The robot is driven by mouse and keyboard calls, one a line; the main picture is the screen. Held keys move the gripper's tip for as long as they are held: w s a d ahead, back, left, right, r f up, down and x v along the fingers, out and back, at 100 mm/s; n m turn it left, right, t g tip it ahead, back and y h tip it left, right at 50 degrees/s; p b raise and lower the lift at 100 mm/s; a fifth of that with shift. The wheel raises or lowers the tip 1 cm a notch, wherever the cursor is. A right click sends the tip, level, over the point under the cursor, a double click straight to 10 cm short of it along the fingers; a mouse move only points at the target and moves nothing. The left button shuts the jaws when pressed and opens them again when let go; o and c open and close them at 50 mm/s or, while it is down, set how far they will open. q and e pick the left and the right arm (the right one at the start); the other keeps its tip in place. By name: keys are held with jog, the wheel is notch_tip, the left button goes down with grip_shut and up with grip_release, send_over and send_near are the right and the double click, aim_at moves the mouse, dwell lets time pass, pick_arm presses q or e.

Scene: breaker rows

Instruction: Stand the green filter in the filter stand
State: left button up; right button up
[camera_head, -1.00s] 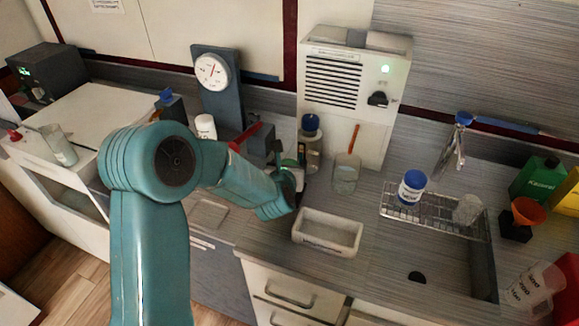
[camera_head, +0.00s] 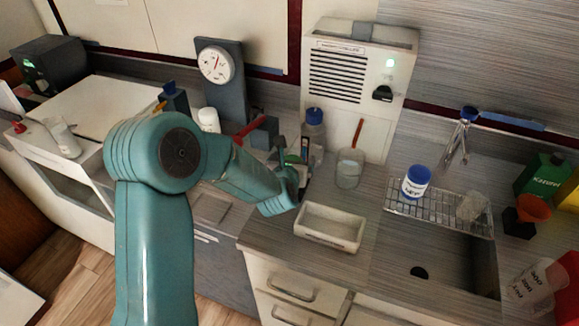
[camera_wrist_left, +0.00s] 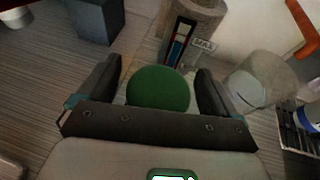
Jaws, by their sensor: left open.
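A round green disc (camera_wrist_left: 158,88), which looks like the green filter, lies between the fingers of my left gripper (camera_wrist_left: 160,85) in the left wrist view. The gripper is open, with a finger on each side of the disc; I cannot tell whether either touches it. In the head view my left gripper (camera_head: 297,180) is at the counter, left of the white tray, mostly hidden by its own wrist. A bit of green (camera_head: 292,159) shows just behind it. I cannot pick out the filter stand with certainty. My right gripper is not in view.
A blue-capped bottle (camera_head: 314,135) and a beaker with an orange stick (camera_head: 349,168) stand close behind the gripper. A dark block (camera_head: 265,133) is to the left. The white tray (camera_head: 330,228) is in front right. A wire rack (camera_head: 440,208) bridges the sink.

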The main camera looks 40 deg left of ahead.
pick_arm(q)
jog(key=b+v, duration=0.1)
jog(key=v, duration=1)
jog(key=shift+s+d+b, duration=0.2)
jog(key=shift+s+b, duration=0.1)
jog(key=shift+r, duration=0.1)
